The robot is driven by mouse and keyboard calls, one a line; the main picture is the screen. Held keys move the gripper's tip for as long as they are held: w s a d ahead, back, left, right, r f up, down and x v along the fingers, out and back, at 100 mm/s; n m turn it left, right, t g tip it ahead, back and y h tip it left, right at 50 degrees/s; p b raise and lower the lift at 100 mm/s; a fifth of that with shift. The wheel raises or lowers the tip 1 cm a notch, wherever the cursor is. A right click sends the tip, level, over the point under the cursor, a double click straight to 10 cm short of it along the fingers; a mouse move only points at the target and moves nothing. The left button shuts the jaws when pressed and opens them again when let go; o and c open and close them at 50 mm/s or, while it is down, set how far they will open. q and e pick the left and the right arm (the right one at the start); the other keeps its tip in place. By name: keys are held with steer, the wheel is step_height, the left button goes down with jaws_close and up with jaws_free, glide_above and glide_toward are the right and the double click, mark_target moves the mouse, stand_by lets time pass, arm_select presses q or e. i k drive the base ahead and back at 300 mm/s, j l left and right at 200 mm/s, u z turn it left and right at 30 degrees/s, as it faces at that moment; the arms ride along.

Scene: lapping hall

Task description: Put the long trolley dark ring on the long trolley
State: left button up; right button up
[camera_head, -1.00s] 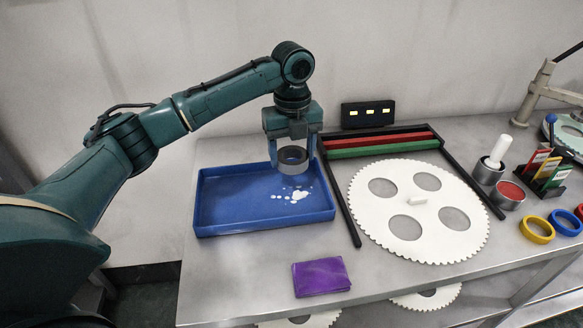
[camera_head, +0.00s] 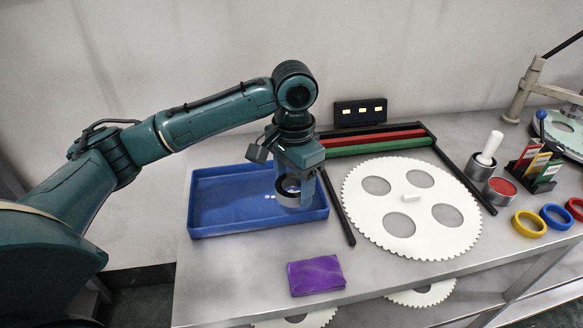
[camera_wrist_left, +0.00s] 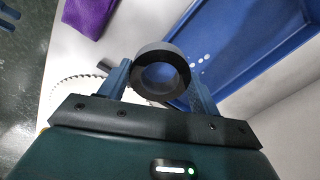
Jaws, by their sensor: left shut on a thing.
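A dark grey ring (camera_head: 288,200) is held between the fingers of my left gripper (camera_head: 294,188). The ring is over the right end of the blue tray (camera_head: 218,231), close to its right wall. In the left wrist view the ring (camera_wrist_left: 168,49) sits between the two fingers of my left gripper (camera_wrist_left: 160,86), its open hole facing the camera. From these views I cannot tell how high it is above the tray floor. I cannot pick out a long trolley for certain. My right gripper is not in view.
A purple cloth (camera_head: 315,276) lies in front of the tray. Metal cups (camera_head: 499,191), coloured cards (camera_head: 536,166) and yellow, blue and red rings (camera_head: 529,224) stand further right.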

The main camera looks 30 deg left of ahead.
mark_target(222, 276)
steer(key=l, duration=0.4)
steer(key=l+u, duration=0.1)
steer(key=u, duration=0.35)
steer(key=l+u, duration=0.1)
steer(key=u, duration=0.3)
steer(key=l+u, duration=0.1)
steer(key=u, duration=0.35)
steer(key=k, duration=0.05)
